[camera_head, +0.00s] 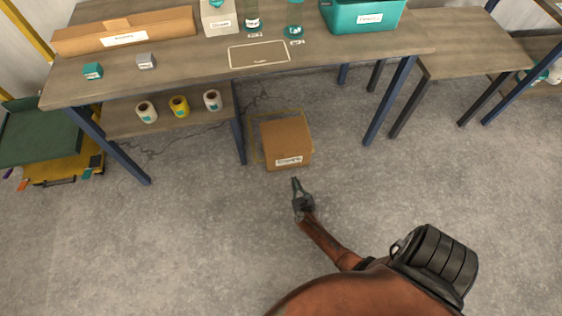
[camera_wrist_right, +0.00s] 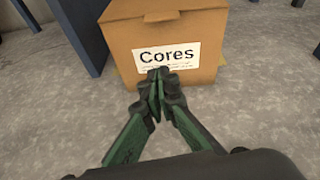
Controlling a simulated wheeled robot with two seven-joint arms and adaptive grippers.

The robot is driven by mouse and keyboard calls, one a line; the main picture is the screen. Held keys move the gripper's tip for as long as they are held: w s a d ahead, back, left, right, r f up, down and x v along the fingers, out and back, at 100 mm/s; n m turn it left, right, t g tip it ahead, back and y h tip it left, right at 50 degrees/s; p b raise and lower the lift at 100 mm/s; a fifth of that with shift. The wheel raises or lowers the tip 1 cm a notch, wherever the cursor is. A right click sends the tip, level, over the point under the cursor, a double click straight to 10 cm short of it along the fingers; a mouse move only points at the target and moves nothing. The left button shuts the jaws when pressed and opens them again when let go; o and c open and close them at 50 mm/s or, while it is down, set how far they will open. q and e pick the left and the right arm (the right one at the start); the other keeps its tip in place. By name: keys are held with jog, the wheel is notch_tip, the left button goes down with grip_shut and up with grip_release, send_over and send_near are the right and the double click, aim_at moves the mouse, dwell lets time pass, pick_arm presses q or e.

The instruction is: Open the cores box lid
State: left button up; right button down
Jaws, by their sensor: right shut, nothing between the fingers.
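The cores box is a brown cardboard box (camera_head: 285,138) on the floor below the front edge of the table, with a white label on its front. In the right wrist view the box (camera_wrist_right: 200,28) fills the upper middle and its label reads "Cores". Its top looks closed in the head view. My right gripper (camera_head: 296,182) is just in front of the box, fingers shut and empty. In the right wrist view its fingertips (camera_wrist_right: 158,75) overlap the label's lower edge; whether they touch the box I cannot tell. My left gripper is not in view.
A yellow outline (camera_head: 254,150) surrounds the box on the floor. The table (camera_head: 190,68) stands above, with a blue leg (camera_head: 238,125) left of the box. A lower shelf (camera_head: 125,126) holds several tape rolls. Floor right of the box is clear.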

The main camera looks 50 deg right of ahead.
pick_arm(q)
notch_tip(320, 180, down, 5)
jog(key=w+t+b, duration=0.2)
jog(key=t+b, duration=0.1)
jog(key=b, duration=0.2)
pick_arm(e)
jog(key=w+d+f+m, duration=0.2)
jog(key=w+d+f, duration=0.2)
jog(key=w+d, duration=0.3)
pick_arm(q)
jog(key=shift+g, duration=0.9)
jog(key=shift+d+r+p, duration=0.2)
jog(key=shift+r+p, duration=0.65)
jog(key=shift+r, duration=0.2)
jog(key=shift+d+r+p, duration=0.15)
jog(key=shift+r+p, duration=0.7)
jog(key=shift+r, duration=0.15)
pick_arm(e)
jog(key=shift+h, duration=0.3)
jog(key=shift+w+a+r, duration=0.1)
jog(key=shift+w+r, duration=0.15)
jog(key=shift+r, duration=0.55)
jog(key=shift+w+a+r, duration=0.15)
jog(key=shift+w+r, duration=0.15)
jog(key=shift+r, duration=0.5)
jog(key=shift+w+a+r, duration=0.1)
jog(key=shift+w+r, duration=0.15)
jog(key=shift+r, duration=0.55)
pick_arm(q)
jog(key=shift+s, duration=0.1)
